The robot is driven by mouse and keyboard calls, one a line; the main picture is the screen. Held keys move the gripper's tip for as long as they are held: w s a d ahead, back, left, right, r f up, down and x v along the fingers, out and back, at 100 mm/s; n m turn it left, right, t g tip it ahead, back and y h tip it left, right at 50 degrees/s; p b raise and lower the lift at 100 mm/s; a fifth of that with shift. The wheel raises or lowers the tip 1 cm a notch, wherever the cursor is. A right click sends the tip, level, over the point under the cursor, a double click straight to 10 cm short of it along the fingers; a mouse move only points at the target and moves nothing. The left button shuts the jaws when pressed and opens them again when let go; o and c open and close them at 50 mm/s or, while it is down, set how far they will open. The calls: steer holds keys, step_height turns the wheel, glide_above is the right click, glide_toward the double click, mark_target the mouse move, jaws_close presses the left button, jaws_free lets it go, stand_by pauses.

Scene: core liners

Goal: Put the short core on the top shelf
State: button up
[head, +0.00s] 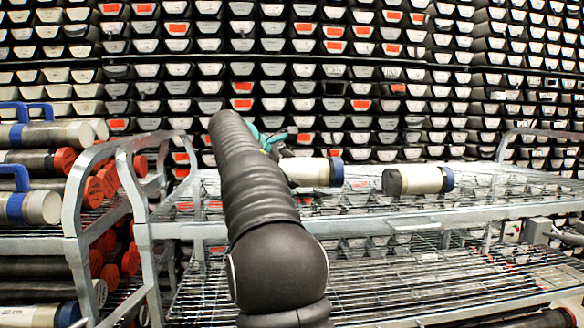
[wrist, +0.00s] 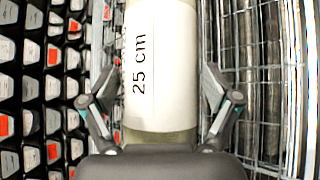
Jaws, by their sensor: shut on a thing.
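My gripper (head: 275,143) is shut on a short white core (wrist: 160,75) labelled "25 cm" in the wrist view, with one finger on each side of it. In the head view this core (head: 308,170) points right from the gripper, with a blue cap at its right end. It is at the height of the top wire shelf (head: 450,208); I cannot tell whether it touches the wire. Its left end is hidden by my arm and gripper. Another white core (head: 415,180), with a black left end and a blue right end, lies on the top shelf to the right, apart from the held one.
A lower wire shelf (head: 390,285) lies below. A rack with several capped cores (head: 45,133) and metal rails (head: 75,215) stands at the left. A wall of stacked core trays (head: 300,75) fills the back. The right part of the top shelf is clear.

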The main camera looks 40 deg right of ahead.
step_height(320, 180, down, 3)
steer(key=shift+f+b, duration=0.15)
steer(key=shift+b, duration=0.6)
steer(key=o, duration=1.6)
steer(key=shift+f, duration=0.15)
steer(key=shift+c, duration=0.2)
steer(key=p+v, duration=0.2)
steer(key=v, duration=1)
steer(key=shift+s, duration=0.1)
